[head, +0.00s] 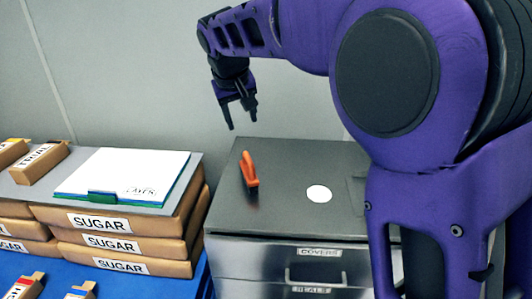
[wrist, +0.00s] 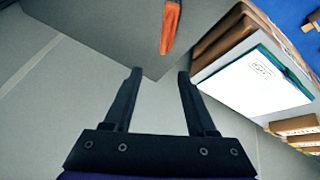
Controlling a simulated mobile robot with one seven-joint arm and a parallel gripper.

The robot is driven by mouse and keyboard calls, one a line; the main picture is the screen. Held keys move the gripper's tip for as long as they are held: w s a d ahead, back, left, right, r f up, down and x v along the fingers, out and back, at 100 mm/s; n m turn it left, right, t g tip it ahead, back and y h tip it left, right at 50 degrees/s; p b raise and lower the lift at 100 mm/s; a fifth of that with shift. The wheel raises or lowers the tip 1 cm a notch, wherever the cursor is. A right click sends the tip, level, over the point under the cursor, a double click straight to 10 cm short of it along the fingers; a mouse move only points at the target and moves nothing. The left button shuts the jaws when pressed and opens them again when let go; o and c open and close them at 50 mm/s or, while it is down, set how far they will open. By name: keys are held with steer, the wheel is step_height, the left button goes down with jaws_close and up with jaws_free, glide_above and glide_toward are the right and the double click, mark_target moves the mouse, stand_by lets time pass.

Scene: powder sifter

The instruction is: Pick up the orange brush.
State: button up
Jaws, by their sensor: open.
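The orange brush (head: 248,169) lies on the dark top of a metal drawer cabinet (head: 290,217), left of a white disc. It also shows at the top edge of the wrist view (wrist: 170,25), partly cut off there. My gripper (head: 242,122) is open and empty. It hangs above and behind the brush, near the wall, apart from it. In the wrist view the two fingers of my gripper (wrist: 160,75) are spread, with the brush beyond their tips.
A white round disc (head: 319,194) lies on the cabinet top. The wall (head: 120,70) is close behind. My arm hides the cabinet's right side.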

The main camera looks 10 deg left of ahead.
mark_target(248, 157)
steer(key=shift+g, duration=0.3)
steer(key=b+x, duration=0.1)
steer(key=x, duration=0.8)
steer(key=b+x, duration=0.1)
steer(key=x, duration=0.8)
steer(key=shift+s+a+f, duration=0.15)
steer(key=shift+s+a, duration=0.05)
jaws_close()
